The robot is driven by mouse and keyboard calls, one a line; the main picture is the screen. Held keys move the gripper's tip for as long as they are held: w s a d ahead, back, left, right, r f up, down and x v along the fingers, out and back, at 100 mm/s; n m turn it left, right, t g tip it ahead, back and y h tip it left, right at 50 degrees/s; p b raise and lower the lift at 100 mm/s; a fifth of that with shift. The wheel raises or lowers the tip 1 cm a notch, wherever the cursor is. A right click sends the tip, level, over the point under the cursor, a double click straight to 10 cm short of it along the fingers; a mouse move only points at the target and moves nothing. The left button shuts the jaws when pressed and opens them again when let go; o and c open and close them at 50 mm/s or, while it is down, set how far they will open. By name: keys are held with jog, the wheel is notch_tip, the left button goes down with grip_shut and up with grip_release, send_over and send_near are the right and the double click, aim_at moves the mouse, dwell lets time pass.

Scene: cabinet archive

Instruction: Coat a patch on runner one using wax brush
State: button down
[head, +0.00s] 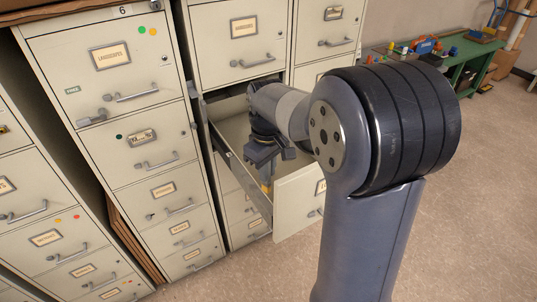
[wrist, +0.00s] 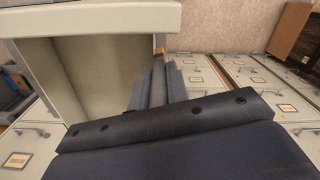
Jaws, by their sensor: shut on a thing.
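A drawer (head: 297,203) of the middle cabinet is pulled out. A dark metal runner (head: 233,160) lies along its left side; I take it for runner one, though no label shows. My gripper (head: 266,172) hangs over the drawer's left side, near the front panel. It is shut on the wax brush (head: 267,187), of which only a small yellowish part shows below the fingers. In the wrist view my gripper (wrist: 159,72) points away from the camera, with a small tan bit of the brush (wrist: 160,50) beyond the fingertips. I cannot tell whether the brush touches the runner.
Cream filing cabinets (head: 100,65) with shut, labelled drawers stand left of and behind the open drawer. A green bench (head: 468,62) with small coloured items stands at the back right. The floor (head: 480,190) to the right is clear.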

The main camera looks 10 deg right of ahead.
jog(key=shift+r, duration=1.35)
jog(key=shift+a, duration=0.1)
